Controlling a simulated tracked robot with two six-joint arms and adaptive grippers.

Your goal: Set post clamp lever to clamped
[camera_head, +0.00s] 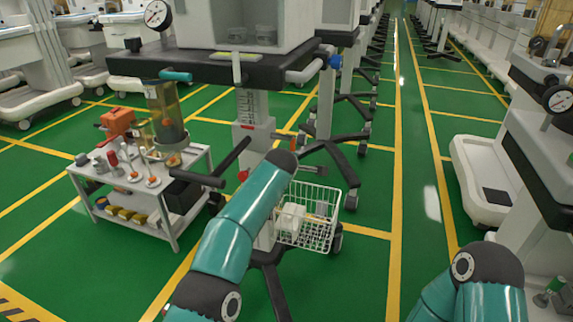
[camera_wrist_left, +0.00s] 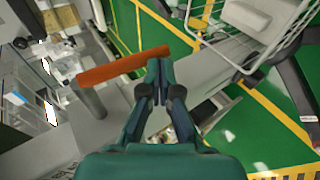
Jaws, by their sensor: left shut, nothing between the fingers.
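The orange-red lever (camera_wrist_left: 125,66) shows in the left wrist view, sticking out from a grey round pivot (camera_wrist_left: 91,101) on a grey body. Its free end lies close to the tips of my left gripper (camera_wrist_left: 159,68). The fingers are together with nothing between them; I cannot tell whether they touch the lever. In the head view my left forearm hides the gripper, in front of the white post (camera_head: 253,108) of the cart. My right gripper is outside the picture; only part of its arm shows at bottom right.
A white wire basket (camera_head: 307,215) hangs low by the post; it also shows in the left wrist view (camera_wrist_left: 215,12). A loaded grey trolley (camera_head: 165,216) stands to the left. The cart's dark worktop (camera_head: 200,66) is above.

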